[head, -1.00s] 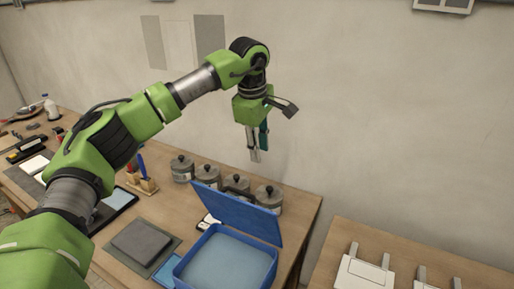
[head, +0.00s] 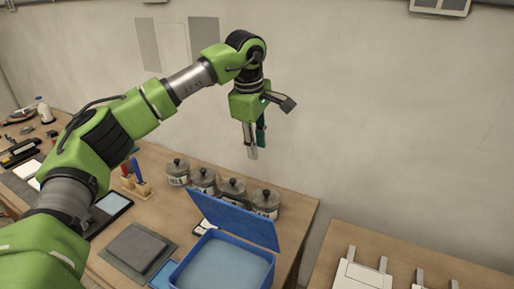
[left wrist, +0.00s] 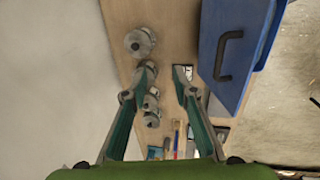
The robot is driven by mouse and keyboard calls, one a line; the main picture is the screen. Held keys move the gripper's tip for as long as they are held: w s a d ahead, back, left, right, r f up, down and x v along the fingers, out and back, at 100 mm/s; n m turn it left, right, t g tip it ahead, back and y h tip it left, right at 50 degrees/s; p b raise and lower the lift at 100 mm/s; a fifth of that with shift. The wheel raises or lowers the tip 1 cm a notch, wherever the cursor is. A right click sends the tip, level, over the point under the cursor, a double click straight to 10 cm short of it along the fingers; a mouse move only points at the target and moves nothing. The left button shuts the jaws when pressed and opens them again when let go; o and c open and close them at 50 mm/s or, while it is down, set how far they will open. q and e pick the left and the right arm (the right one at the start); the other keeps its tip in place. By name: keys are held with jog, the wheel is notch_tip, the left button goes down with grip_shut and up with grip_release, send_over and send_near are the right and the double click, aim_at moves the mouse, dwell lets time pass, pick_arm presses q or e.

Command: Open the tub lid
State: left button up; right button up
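The blue tub (head: 222,262) stands on the wooden table near the bottom of the head view, its inside showing light blue. Its blue lid (head: 235,218) is raised at the back edge and leans backward, well clear of the opening. In the left wrist view the lid (left wrist: 238,45) shows at the upper right with a dark handle (left wrist: 228,54). My left gripper (head: 254,146) hangs above and behind the lid, apart from it. Its two fingers are spread and empty in the left wrist view (left wrist: 157,92). My right gripper is not in view.
Several lidded grey jars (head: 203,181) stand in a row behind the tub. A dark grey slab (head: 137,246) lies left of it. A second table (head: 440,262) with pale boxes is at the right, past a gap. The wall (head: 390,120) is close behind.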

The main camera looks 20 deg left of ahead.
pick_arm(q)
notch_tip(320, 180, up, 11)
jog(key=s, duration=0.2)
jog(key=shift+s+f, duration=0.15)
jog(key=shift+s, duration=0.05)
